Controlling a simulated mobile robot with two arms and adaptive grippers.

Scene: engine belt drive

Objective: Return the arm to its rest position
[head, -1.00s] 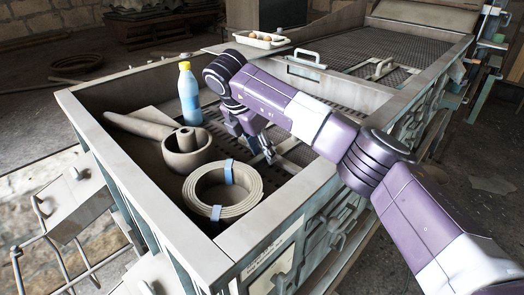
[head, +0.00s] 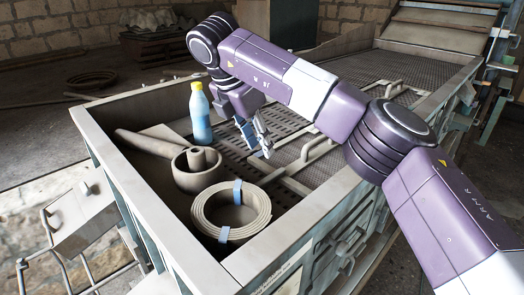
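My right arm (head: 335,101) comes in from the right and reaches over the metal machine bed. Its gripper (head: 260,152) hangs pointing down above the slotted floor of the bed. Its two fingers stand a little apart, and nothing shows between them. A rolled belt with blue bands (head: 208,215) lies in the near part of the bed, below and left of the gripper. My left arm and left gripper are out of view.
A blue bottle with a yellow cap (head: 201,118) stands left of the gripper. A grey mortar-like bowl (head: 185,178) and a long grey piece (head: 150,144) lie nearby. The bed's raised metal rim (head: 312,222) surrounds them. A handle (head: 319,146) sticks up right of the gripper.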

